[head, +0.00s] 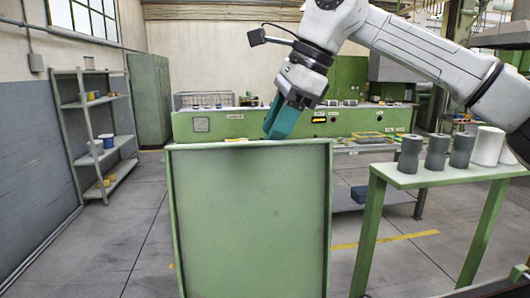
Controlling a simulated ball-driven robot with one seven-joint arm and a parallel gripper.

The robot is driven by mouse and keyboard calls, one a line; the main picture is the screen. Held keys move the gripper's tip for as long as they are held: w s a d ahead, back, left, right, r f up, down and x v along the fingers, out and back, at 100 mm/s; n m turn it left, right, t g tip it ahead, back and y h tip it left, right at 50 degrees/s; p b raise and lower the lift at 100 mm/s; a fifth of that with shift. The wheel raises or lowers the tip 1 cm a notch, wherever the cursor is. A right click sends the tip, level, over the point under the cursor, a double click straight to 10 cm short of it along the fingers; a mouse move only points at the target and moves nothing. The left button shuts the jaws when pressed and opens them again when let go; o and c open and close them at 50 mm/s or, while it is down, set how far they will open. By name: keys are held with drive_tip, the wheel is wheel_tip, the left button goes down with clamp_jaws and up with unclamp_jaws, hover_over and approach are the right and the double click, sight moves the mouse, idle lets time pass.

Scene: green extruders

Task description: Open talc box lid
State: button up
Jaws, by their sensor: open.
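A large green box (247,225), which I take to be the talc box, stands in the centre of the head view. It shows a flat front panel with a raised frame. Its top is seen nearly edge-on along the upper rim, so I cannot make out the lid or whether it is up. My gripper (281,119) comes down from the upper right, just above the right part of the top edge. A teal piece shows at its end and hides the fingertips. I cannot tell whether it touches the box.
A green table (440,174) on the right holds dark grey cylinders (436,151) and a white cylinder (487,146). A long green machine (225,124) stands behind the box. Shelves (97,132) stand at the left wall. The floor left of the box is clear.

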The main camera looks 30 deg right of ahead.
drive_tip(key=shift+v, duration=2.35)
drive_tip(key=shift+a, duration=0.15)
